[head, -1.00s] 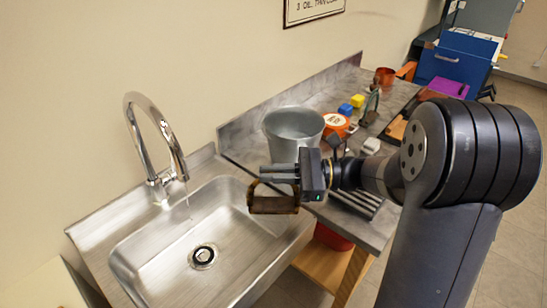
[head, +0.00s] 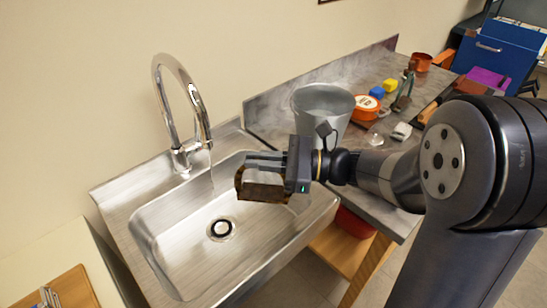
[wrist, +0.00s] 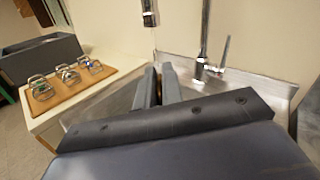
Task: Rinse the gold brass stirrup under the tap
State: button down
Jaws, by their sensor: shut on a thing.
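My gripper (head: 262,162) is shut on the stirrup (head: 262,192), a brownish, dull-gold frame that hangs from the fingers over the right part of the sink basin. The curved chrome tap (head: 177,100) stands at the back of the sink, left of my gripper. A thin stream of water (head: 211,174) falls from its spout; the stirrup is to the right of it and apart from it. In the wrist view my fingers (wrist: 160,85) point toward the sink and tap (wrist: 205,40); the stirrup cannot be made out there.
The steel sink (head: 165,245) has a round drain (head: 221,229). On the bench to the right stand a grey bucket (head: 322,105), an orange tin (head: 366,107) and small blocks. In the wrist view, a wooden board (wrist: 70,95) at left bears three metal stirrups.

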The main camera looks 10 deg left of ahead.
jog(key=a, duration=0.1)
jog(key=s+a, duration=0.1)
jog(key=a, duration=0.1)
jog(key=s+a+f, duration=0.1)
jog(key=a, duration=0.1)
jog(key=shift+a+b, duration=0.1)
jog(key=shift+b, duration=0.3)
jog(key=shift+w, duration=0.1)
dwell(0.4)
jog(key=shift+w+a, duration=0.25)
jog(key=shift+w, duration=0.2)
jog(key=shift+s, duration=0.1)
jog(key=shift+s+d, duration=0.25)
jog(key=shift+s, duration=0.25)
jog(key=shift+w, duration=0.1)
